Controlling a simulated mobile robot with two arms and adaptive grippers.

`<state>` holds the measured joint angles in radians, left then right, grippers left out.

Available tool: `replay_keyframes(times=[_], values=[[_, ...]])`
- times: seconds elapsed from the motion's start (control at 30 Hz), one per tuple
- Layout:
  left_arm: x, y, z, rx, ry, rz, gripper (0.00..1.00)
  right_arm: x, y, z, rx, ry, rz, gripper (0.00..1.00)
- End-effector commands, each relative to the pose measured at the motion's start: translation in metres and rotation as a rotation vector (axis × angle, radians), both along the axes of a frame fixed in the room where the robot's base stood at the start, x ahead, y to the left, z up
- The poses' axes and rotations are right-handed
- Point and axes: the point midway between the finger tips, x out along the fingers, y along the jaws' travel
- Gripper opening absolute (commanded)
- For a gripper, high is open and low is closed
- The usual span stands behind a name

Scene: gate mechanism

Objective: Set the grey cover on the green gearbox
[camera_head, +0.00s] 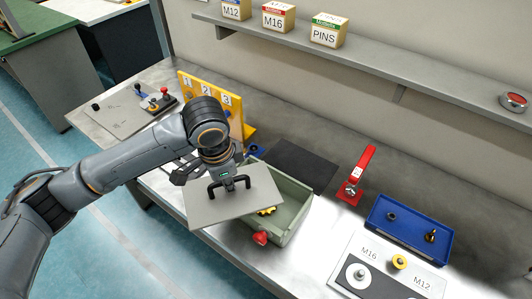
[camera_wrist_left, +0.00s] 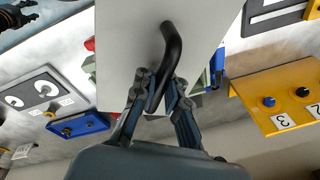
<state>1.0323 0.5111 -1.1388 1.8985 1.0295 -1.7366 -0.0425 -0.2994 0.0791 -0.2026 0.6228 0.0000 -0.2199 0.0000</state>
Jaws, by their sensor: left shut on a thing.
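The grey cover (camera_head: 222,204) is a flat plate with a black handle (camera_head: 229,185) on top. My left gripper (camera_head: 228,178) is shut on the handle and holds the cover above the left part of the green gearbox (camera_head: 293,215). The cover is offset to the left, so the gearbox's right part is open to view. A yellow gear (camera_head: 266,211) shows inside it, partly hidden. In the left wrist view, the fingers (camera_wrist_left: 162,88) grip the handle (camera_wrist_left: 172,48) and the cover (camera_wrist_left: 125,40) hides most of the gearbox. A dark part at that view's top-left looks like my right gripper (camera_wrist_left: 18,17).
A red knob (camera_head: 260,238) sits at the gearbox's front. A yellow numbered board (camera_head: 236,115) stands behind my left arm. A red lever (camera_head: 357,170), a blue tray (camera_head: 390,247) and a labelled plate (camera_head: 375,262) lie to the right. A dark mat (camera_head: 300,165) lies behind the gearbox.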

Motion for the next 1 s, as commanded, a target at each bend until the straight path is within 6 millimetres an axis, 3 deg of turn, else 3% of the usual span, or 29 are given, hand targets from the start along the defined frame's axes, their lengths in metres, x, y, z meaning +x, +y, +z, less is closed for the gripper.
replay_keyframes(times=[0.2, 0.5, 0.77, 1.0], values=[[0.032, -0.043, 0.010, -0.006, 0.000, -0.468, 0.00, 0.006, 0.012, 0.022, 0.015, -0.009, 0.000, 0.40], [0.055, -0.078, 0.010, -0.005, 0.003, -0.901, 0.00, -0.001, -0.005, 0.034, -0.006, 0.002, -0.002, 0.40], [0.059, -0.083, 0.003, -0.004, 0.002, -0.989, 0.00, -0.003, -0.010, 0.029, -0.012, 0.005, -0.003, 0.40], [0.059, -0.083, -0.021, -0.002, 0.002, -0.986, 0.00, -0.003, -0.005, 0.005, -0.007, 0.006, -0.004, 0.40]])
